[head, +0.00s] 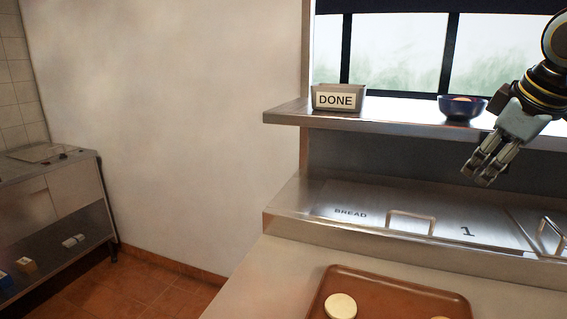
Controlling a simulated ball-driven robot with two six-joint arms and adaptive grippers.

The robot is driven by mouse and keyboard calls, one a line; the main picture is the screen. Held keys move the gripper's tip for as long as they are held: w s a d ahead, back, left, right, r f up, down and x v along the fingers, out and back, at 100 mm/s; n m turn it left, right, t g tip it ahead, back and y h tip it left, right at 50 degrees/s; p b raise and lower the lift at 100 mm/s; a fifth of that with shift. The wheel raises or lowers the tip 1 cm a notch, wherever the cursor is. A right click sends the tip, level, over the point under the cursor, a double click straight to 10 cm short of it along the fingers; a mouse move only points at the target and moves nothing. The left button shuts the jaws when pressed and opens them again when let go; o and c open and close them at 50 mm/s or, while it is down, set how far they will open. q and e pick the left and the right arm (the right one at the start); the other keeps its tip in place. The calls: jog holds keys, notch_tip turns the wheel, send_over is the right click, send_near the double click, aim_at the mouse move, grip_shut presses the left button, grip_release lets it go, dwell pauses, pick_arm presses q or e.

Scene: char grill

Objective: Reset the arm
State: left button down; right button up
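My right gripper (481,167) hangs from my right arm at the upper right of the head view. Its fingers point down and to the left, in the air in front of the shelf and above the steel lids. The fingers look close together, but I cannot tell whether they are fully shut. Nothing shows between them. My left gripper and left arm are not in view.
A steel shelf (285,117) holds a DONE holder (338,98) and a dark blue bowl (460,108). Below are a BREAD lid (345,200) with a handle (410,217) and a brown tray (322,296) with round pieces. A side counter (75,160) stands far left.

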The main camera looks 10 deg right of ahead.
jog(key=s+a+f, duration=0.3)
jog(key=f, duration=0.2)
jog(key=s+a+f, duration=0.3)
jog(key=f, duration=0.3)
jog(key=s+a+f+m+g, duration=0.1)
jog(key=s+a+f+m, duration=0.15)
jog(key=s, duration=0.45)
jog(key=s+a+f+m, duration=0.1)
jog(key=s+a+f, duration=0.1)
jog(key=s+f, duration=0.3)
jog(key=s+a+f+m+g, duration=0.1)
jog(key=s+a+f+m, duration=0.1)
jog(key=s, duration=0.6)
notch_tip(320, 180, down, 36)
jog(key=d+r+g+b, duration=0.1)
jog(key=d+b, duration=0.1)
jog(key=b, duration=0.9)
jog(key=s+f+b, duration=0.3)
jog(key=s+f, duration=0.3)
jog(key=f, duration=0.3)
jog(key=s+d+f+g+b, duration=0.1)
jog(key=s+f+b, duration=0.2)
jog(key=s+f, duration=0.4)
jog(key=s+f+g+b, duration=0.1)
jog(key=s+f+b, duration=0.3)
jog(key=s+f, duration=0.3)
notch_tip(320, 180, down, 6)
jog(key=shift+d+r, duration=0.25)
